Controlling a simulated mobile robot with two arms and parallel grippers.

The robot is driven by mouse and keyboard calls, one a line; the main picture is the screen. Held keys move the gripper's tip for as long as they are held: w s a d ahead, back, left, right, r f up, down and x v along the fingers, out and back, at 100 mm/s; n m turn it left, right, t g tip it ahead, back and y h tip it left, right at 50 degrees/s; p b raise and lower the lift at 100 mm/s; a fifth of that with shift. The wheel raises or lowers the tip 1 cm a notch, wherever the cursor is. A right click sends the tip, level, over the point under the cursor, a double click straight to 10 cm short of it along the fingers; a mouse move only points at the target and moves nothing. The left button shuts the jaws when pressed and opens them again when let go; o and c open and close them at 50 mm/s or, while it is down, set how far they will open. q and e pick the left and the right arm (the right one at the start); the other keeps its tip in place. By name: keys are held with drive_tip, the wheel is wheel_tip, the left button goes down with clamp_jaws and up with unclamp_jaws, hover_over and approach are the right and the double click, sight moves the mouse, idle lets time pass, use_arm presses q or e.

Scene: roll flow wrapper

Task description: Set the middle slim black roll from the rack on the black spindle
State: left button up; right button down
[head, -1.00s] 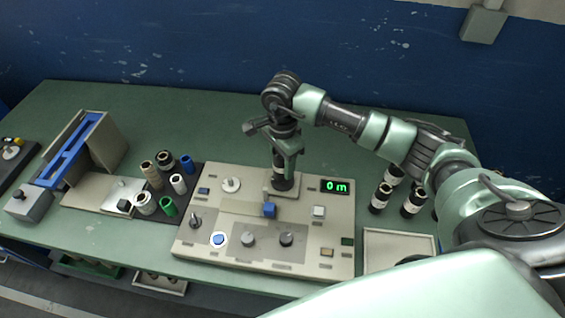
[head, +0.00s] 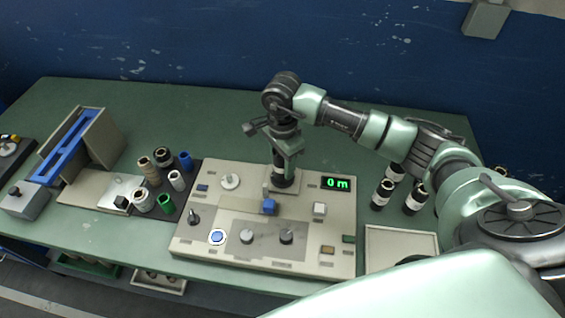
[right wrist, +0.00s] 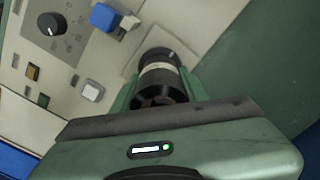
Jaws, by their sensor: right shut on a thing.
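My right gripper (head: 284,165) is shut on a slim black roll (head: 284,181) with a white band, above the square pale base plate at the back of the console. In the right wrist view the roll (right wrist: 160,77) is between the two fingers, its dark open end towards me. It looks upright, at or just above the plate (right wrist: 133,60). The black spindle cannot be made out; the roll and fingers cover that spot. Several black rolls with white bands (head: 382,194) stand at the right, partly behind my arm. My left gripper is not in view.
The console (head: 200,250) carries knobs, a blue block (head: 268,207), a white disc (head: 230,181) and a green "0 m" display (head: 337,183). Coloured spools (head: 166,205) stand at the left. An empty tray (head: 400,230) lies at the right. The table behind the console is clear.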

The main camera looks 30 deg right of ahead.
drive_tip(key=shift+f+b, duration=0.2)
drive_tip(key=shift+b, duration=0.15)
idle(0.5)
drive_tip(key=shift+c, duration=1)
unclamp_jaws()
drive_tip(key=shift+r, duration=0.1)
drive_tip(key=shift+r+p, duration=2.1)
drive_tip(key=shift+r, duration=1.85)
drive_tip(key=shift+f, duration=0.1)
